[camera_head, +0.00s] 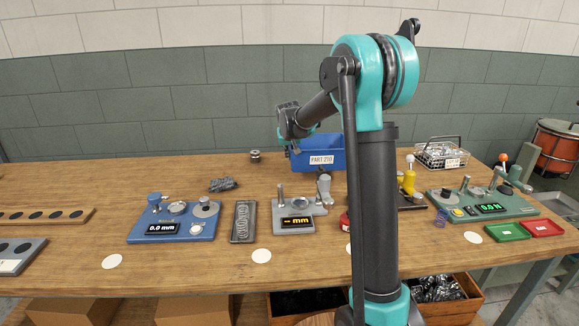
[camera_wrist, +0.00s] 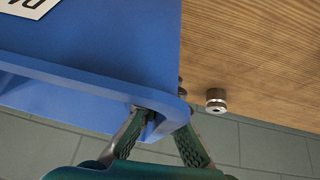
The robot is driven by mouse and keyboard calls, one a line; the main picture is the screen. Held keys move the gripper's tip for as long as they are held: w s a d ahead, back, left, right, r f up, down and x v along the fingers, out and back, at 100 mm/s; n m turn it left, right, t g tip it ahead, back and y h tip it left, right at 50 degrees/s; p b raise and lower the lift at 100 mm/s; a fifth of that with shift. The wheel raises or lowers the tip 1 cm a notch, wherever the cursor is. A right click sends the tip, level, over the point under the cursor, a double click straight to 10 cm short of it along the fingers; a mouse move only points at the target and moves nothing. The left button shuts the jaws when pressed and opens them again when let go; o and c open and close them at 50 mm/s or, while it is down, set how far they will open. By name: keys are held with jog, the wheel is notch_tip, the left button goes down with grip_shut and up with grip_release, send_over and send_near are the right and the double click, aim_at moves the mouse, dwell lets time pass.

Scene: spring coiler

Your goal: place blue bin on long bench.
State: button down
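The blue bin (camera_head: 329,141), with a white "PART 210" label, is at the back middle of the long wooden bench (camera_head: 120,180). It appears upright with its base at the bench top. My gripper (camera_head: 290,148) is at the bin's left end in the head view. In the wrist view the bin (camera_wrist: 90,50) fills the upper left, and my gripper's fingers (camera_wrist: 165,120) are apart on either side of its rim near a corner. The tips are partly hidden, so I cannot tell whether they press on the rim.
A small metal cylinder (camera_head: 255,156) stands left of the bin; it also shows in the wrist view (camera_wrist: 216,100). A wire basket (camera_head: 441,153) is to the right. Gauges, including a blue one (camera_head: 175,222), line the front. Bare wood lies at the back left.

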jog(key=shift+f, duration=2.5)
jog(key=c, duration=1.7)
grip_release()
jog(key=v, duration=1.2)
